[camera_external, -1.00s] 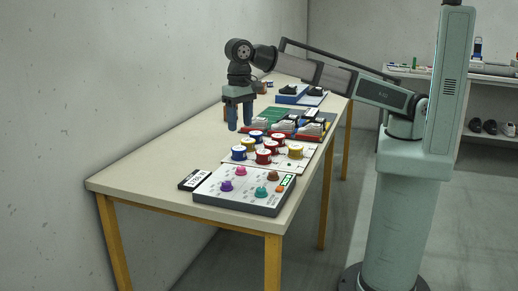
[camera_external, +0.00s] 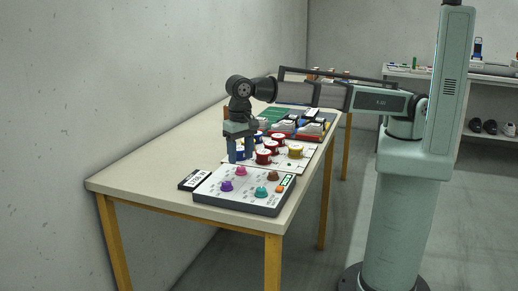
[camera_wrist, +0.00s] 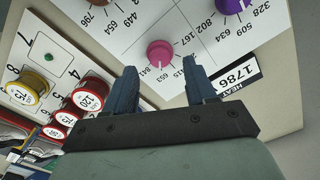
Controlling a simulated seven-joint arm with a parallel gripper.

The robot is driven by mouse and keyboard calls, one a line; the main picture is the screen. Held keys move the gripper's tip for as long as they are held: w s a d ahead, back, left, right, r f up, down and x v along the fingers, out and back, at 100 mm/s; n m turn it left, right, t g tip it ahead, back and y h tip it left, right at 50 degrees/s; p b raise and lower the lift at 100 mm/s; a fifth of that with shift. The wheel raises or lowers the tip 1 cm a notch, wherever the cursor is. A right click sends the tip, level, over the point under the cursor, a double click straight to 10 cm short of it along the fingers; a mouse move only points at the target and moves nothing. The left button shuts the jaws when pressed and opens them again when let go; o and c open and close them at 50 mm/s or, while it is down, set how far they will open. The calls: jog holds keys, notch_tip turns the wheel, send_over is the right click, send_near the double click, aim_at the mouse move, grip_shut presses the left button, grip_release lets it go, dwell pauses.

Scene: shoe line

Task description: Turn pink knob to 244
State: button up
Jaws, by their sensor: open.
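The pink knob (camera_external: 241,170) stands upright at the back of the white control panel (camera_external: 212,187). My gripper (camera_external: 240,158) is just behind and above it, fingers pointing down, apart from the knob. In the wrist view the pink knob (camera_wrist: 159,53) shows between and beyond the two spread fingertips of my gripper (camera_wrist: 161,65). Nothing is between the fingers. Printed numbers ring the knob, including 841, 415, 653 and 167. I cannot make out 244 or the knob's pointer.
The panel also has a purple knob (camera_external: 226,186), a teal knob (camera_external: 261,192), a brown knob (camera_external: 273,176) and an orange button (camera_external: 280,189). A black-and-white label plate (camera_wrist: 236,75) reads 1786. Several labelled spools (camera_external: 264,156) stand close behind the panel. The table's front left is clear.

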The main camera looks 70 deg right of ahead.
aim_at(241, 168)
jog(key=shift+f, duration=1.6)
jog(key=shift+c, duration=0.5)
grip_shut()
